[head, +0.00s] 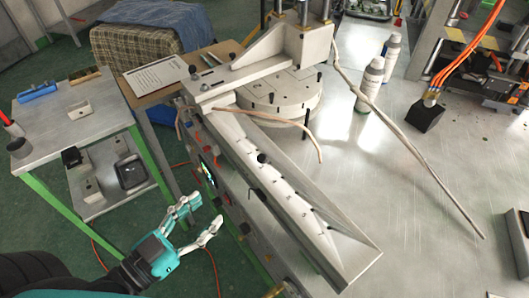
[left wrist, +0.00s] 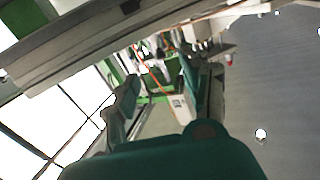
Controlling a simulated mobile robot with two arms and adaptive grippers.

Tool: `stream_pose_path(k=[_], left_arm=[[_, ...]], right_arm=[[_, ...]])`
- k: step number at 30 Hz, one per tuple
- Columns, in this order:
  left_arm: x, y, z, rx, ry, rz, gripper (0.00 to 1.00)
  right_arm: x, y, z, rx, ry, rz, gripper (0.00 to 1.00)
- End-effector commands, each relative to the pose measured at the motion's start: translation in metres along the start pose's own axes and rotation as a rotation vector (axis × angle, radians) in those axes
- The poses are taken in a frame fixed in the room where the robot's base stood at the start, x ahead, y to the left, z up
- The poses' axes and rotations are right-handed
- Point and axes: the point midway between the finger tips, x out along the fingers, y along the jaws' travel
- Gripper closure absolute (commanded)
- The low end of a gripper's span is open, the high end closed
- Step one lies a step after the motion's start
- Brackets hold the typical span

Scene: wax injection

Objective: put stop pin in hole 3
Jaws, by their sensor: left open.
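A small black round-headed pin (head: 262,158), which looks like the stop pin, stands on the long pale rail (head: 300,206) of the machine. The rail has a row of small dark holes or marks; their numbers are too small to read, so I cannot tell which is hole 3 or which one the pin is at. My left gripper (head: 207,211) is open and empty, in front of the machine's near side, left of the rail and apart from the pin. In the left wrist view its two fingers (left wrist: 162,88) are spread with nothing between them. My right gripper is not in view.
A round pale block (head: 283,95) sits behind the rail. Two white bottles (head: 370,84) stand on the metal table (head: 430,200), with a long pale hose (head: 400,135) across it. A green-legged side table (head: 68,120) is at left. Floor shows between it and the machine.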

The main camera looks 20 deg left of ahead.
Motion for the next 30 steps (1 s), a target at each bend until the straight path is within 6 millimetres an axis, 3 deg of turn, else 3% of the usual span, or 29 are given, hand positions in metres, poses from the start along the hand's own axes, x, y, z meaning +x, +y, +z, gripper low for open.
stream_pose_path(k=[1,4,22,30], left_arm=[[0.001,0.003,-0.011,-0.001,0.017,0.009,0.53],[0.008,0.004,-0.019,-0.002,0.036,0.014,0.53],[0.099,0.005,-0.020,0.000,0.037,0.012,0.53],[0.122,0.006,-0.023,-0.001,0.031,0.012,0.53]], right_arm=[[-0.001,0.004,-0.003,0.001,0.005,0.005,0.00],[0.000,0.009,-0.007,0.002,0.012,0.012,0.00],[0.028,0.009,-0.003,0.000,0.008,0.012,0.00],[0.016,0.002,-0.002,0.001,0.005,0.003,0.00]])
